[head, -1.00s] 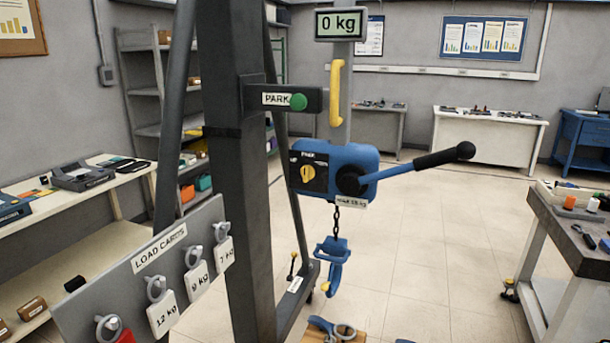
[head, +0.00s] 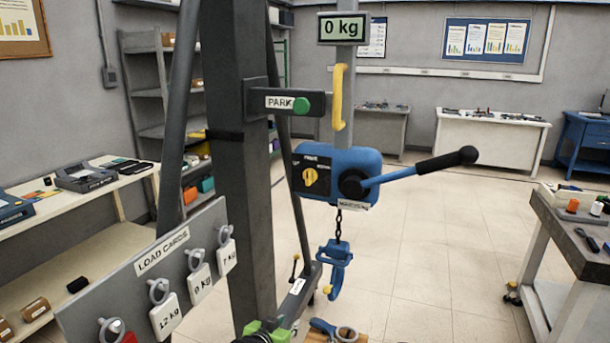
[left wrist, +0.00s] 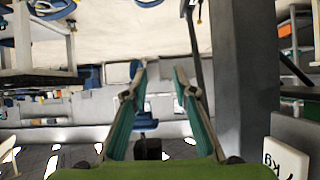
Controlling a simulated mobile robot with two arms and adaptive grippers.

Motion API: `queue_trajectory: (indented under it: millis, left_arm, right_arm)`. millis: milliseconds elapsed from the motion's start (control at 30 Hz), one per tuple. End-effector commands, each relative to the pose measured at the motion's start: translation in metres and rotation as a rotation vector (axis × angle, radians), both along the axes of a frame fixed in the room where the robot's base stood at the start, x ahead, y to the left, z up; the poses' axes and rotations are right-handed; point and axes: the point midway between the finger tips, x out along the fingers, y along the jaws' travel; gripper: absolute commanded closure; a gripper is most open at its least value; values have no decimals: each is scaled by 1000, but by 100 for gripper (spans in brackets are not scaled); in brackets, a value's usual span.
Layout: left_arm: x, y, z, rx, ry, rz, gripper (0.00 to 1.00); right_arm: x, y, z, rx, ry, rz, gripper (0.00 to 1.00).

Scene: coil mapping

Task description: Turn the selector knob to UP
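The yellow selector knob (head: 310,177) sits on the black plate at the left of the blue hoist body (head: 345,168). Small white marks surround it, too blurred to read surely. The hoist's blue lever (head: 420,167) with black grip points right, and a chain with a blue hook (head: 335,262) hangs below. My left gripper (head: 268,330) shows only as a green and black part at the bottom edge, well below the knob and apart from it. In the left wrist view its two teal fingers (left wrist: 158,76) are spread with nothing between them. My right gripper is in neither view.
A dark upright column (head: 238,160) stands left of the hoist, with a PARK bracket (head: 285,103) above. The load cards board (head: 150,275) is at lower left. A yellow handle (head: 339,97) rises above the hoist. A workbench (head: 580,235) stands right; floor between is clear.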

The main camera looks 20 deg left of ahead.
Motion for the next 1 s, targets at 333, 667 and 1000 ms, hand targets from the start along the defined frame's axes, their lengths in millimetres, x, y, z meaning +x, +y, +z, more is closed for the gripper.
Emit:
queue_trajectory:
  millis: [333,667,1000]
  left_arm:
    - [25,6,331,-25,-458,-17,74]
    - [21,4,385,-25,-534,-25,74]
    - [77,2,386,-25,-533,-25,74]
  right_arm:
    - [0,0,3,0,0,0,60]
    - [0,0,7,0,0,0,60]
    - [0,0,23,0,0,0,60]
